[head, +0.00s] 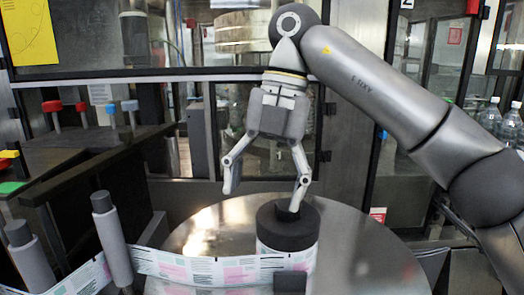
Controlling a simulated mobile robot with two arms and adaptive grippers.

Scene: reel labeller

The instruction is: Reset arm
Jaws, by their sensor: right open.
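My right arm (390,95) comes in from the right and hangs its gripper downward. My right gripper (262,198) is open and holds nothing, with its two fingers spread apart. It is over the round metal plate (370,250), above and slightly left of the black top (288,225) of a label reel (290,258). The right-hand fingertip overlaps the black top; I cannot tell whether they touch. My left gripper is not in view.
A printed label strip (175,268) runs left from the reel past grey roller posts (112,240). Red and blue knobs (82,108) stand on a dark bench at left. Glass machine panels (150,40) rise behind. Clear bottles (510,122) stand at far right.

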